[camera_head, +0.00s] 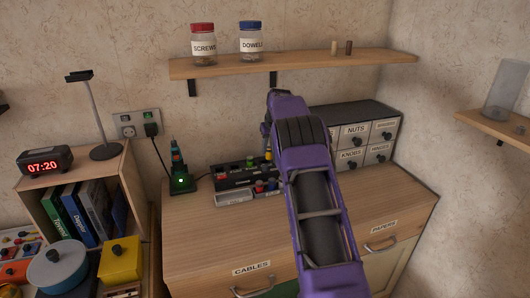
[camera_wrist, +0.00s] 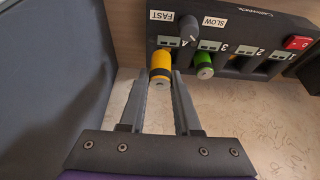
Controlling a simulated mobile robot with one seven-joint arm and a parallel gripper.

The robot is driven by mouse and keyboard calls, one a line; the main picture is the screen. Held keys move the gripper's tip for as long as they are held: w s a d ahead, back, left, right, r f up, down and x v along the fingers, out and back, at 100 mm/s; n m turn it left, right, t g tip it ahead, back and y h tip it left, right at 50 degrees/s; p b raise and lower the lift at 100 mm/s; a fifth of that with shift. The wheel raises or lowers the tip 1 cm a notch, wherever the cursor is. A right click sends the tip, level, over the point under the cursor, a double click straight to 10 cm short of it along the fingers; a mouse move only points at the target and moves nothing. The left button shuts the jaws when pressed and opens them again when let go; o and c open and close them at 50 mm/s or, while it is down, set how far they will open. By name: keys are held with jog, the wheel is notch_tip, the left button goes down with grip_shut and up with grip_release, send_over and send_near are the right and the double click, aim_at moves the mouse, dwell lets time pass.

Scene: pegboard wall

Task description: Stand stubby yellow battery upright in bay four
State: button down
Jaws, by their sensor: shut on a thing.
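The stubby yellow battery (camera_wrist: 160,66) has a dark band and sits between my gripper's two grey fingers (camera_wrist: 162,77) in the wrist view. My gripper is shut on it. Its far end is at the bay marked 4 of the black charger (camera_wrist: 230,62); I cannot tell whether it is fully seated. A yellow bit, likely this battery (camera_head: 268,155), shows beside my purple arm in the head view. A green battery (camera_wrist: 204,66) stands in bay three. Bays two and one look empty. My arm hides part of the charger in the head view.
The charger has a dark knob between FAST and SLOW labels and a red switch (camera_wrist: 297,43). A grey tray (camera_head: 235,198) lies in front of it. A drawer cabinet (camera_head: 358,133) stands at right, a green-lit tool stand (camera_head: 181,183) at left. A shelf (camera_head: 300,63) hangs above.

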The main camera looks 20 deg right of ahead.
jog(key=shift+w+a+p, duration=0.15)
jog(key=shift+w+a, duration=0.1)
jog(key=shift+w, duration=0.25)
jog(key=shift+w+a+p, duration=0.15)
jog(key=shift+w+a, duration=0.05)
jog(key=shift+w, duration=0.25)
jog(key=shift+f, duration=1.75)
jog(key=shift+s+f+b, duration=0.15)
jog(key=shift+f+b, duration=0.15)
jog(key=shift+f, duration=0.3)
jog(key=c, duration=0.6)
grip_release()
jog(key=shift+f, duration=0.15)
jog(key=shift+r, duration=0.85)
jog(key=v, duration=0.7)
jog(key=shift+r, duration=0.2)
